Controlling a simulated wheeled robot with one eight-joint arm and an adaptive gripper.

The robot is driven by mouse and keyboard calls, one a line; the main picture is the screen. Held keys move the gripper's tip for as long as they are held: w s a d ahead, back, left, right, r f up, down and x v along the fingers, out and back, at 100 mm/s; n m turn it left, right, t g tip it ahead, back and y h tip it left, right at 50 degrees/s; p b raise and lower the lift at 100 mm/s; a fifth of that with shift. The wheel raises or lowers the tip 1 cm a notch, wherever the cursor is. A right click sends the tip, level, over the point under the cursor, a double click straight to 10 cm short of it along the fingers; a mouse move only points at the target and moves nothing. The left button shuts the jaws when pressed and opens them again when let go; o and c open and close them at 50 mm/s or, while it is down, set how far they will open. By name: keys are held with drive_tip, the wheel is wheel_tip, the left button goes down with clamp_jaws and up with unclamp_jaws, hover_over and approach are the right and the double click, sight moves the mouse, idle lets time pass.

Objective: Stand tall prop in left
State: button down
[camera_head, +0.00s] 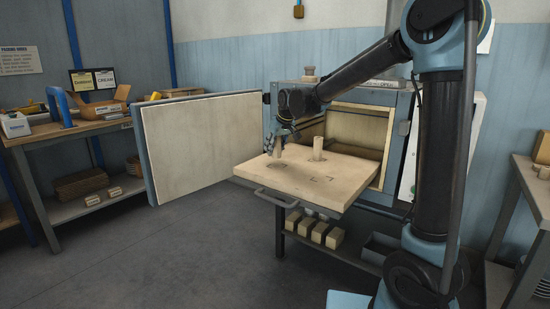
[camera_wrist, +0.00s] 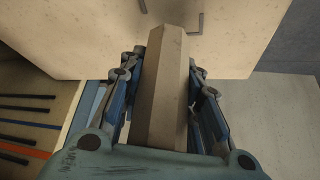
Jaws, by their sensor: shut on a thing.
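My gripper (camera_head: 280,137) is shut on a tan, many-sided prop (camera_head: 277,149). The prop (camera_wrist: 168,85) also fills the middle of the wrist view, between the two blue-linked fingers. It hangs above the left part of the pulled-out pale shelf (camera_head: 345,169), close to dark marks on its surface; I cannot tell whether its lower end touches. A second prop (camera_head: 318,148) stands upright on the shelf, to the right of my gripper and apart from it. Marked corners show on the bare shelf in front of that one and in the wrist view.
The dryer's door (camera_head: 203,145) stands open on the left. The dryer's chamber (camera_head: 358,134) is open behind the shelf. A metal handle (camera_head: 275,198) runs along the shelf's front edge. Several blocks (camera_head: 318,232) lie on the rack below. A workbench (camera_head: 75,128) stands far left.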

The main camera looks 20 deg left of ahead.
sight(274, 155)
drive_tip(key=shift+f, duration=1.85)
drive_tip(key=c, duration=1.2)
unclamp_jaws()
